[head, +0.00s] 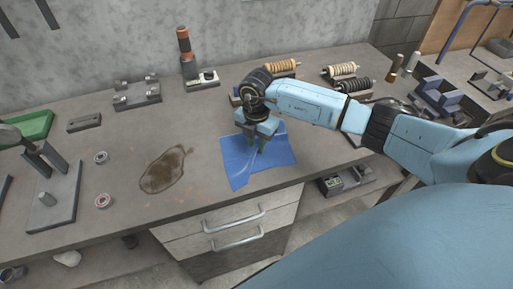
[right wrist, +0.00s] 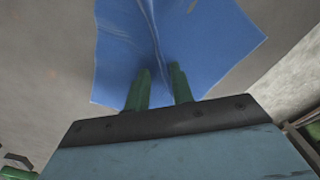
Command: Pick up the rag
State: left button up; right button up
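The blue rag (head: 271,167) lies creased on the workbench near its front edge, right of a brown stain. It also fills the upper middle of the right wrist view (right wrist: 205,45), where a fold runs down toward my fingers. My right gripper (head: 255,146) points down at the rag's upper middle. In the right wrist view its two green fingers (right wrist: 161,90) stand apart, one on each side of the fold, with blue cloth showing between them. Whether the fingertips touch the cloth is hard to tell. My left gripper is not in view.
The brown stain (head: 165,168) marks the workbench (head: 120,205) left of the rag. A grey fixture (head: 58,197) and two small rings stand farther left. Coil-shaped parts (head: 342,70) and a black-and-orange tool (head: 187,55) stand at the back. Drawers (head: 235,225) are below the front edge.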

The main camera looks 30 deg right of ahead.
jog(key=shift+f, duration=0.1)
grip_shut()
jog(key=shift+s, duration=0.1)
notch_tip(320, 180, up, 12)
jog(key=p, duration=1)
notch_tip(320, 180, up, 9)
jog(key=p, duration=0.6)
jog(key=shift+p, duration=0.3)
